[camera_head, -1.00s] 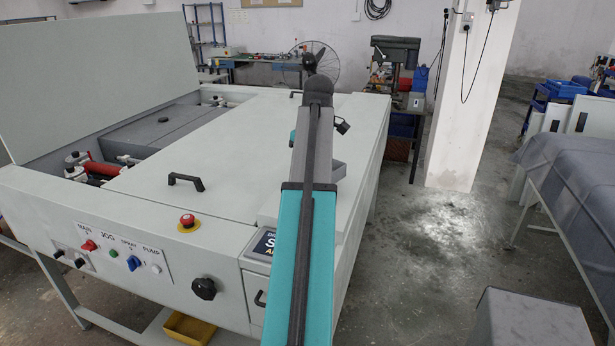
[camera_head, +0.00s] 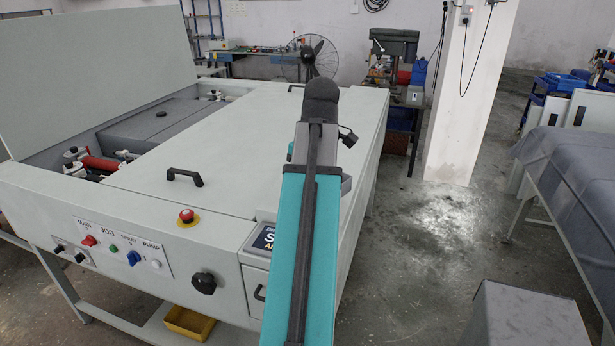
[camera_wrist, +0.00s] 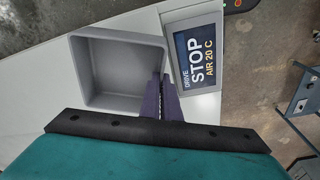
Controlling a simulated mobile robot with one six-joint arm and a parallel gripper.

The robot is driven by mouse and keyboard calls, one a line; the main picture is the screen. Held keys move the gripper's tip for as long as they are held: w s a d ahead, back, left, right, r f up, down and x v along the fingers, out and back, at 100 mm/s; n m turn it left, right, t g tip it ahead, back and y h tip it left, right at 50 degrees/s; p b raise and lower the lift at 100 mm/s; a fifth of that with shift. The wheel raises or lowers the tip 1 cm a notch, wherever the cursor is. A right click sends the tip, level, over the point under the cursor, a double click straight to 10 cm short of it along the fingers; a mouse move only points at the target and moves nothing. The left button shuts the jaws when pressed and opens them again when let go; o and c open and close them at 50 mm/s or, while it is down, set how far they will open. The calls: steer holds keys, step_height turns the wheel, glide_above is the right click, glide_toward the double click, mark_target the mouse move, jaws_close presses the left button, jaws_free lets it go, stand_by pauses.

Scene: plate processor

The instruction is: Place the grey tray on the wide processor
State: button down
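The grey tray (camera_wrist: 118,65), square and open with raised walls, shows empty in the wrist view, next to the STOP sign panel. My gripper (camera_wrist: 161,80) has its two dark fingers close together at the tray's right wall, one on each side of it. It looks shut on that wall. Whether the tray touches the surface below I cannot tell. The wide processor (camera_head: 250,120) is the big light-grey machine in the head view, with a flat top. My arm reaches over its right side and hides the gripper and most or all of the tray there.
A black handle (camera_head: 185,176) and a red emergency button (camera_head: 187,216) stick up from the processor. Its raised lid (camera_head: 95,65) stands at the left, beside open rollers (camera_head: 95,162).

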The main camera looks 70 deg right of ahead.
steer(key=shift+s+a+r+p, duration=0.1)
steer(key=shift+s+a+p, duration=0.25)
steer(key=shift+a, duration=0.3)
steer(key=shift+s+a+p, duration=0.2)
steer(key=shift+a+p, duration=0.15)
steer(key=shift+a, duration=0.25)
steer(key=w+a+f+n+b, duration=0.1)
steer(key=w+a+f+n, duration=0.1)
steer(key=w+a, duration=0.55)
steer(key=w+a+f+n+y+b, duration=0.1)
steer(key=w+a+f+n, duration=0.2)
steer(key=w, duration=0.7)
steer(key=w+a+f+n+b, duration=0.1)
steer(key=w+a+n, duration=0.1)
steer(key=w+a, duration=0.6)
steer(key=w+a+f+m, duration=0.1)
steer(key=w+a+f, duration=0.1)
steer(key=w+a, duration=0.4)
steer(key=w+a+f+m+b, duration=0.1)
steer(key=w+a, duration=0.6)
steer(key=a, duration=0.7)
steer(key=w+a+f+m+b, duration=0.1)
steer(key=w+a+f, duration=0.2)
steer(key=w+a, duration=0.4)
steer(key=a, duration=0.3)
steer(key=shift+f, duration=0.25)
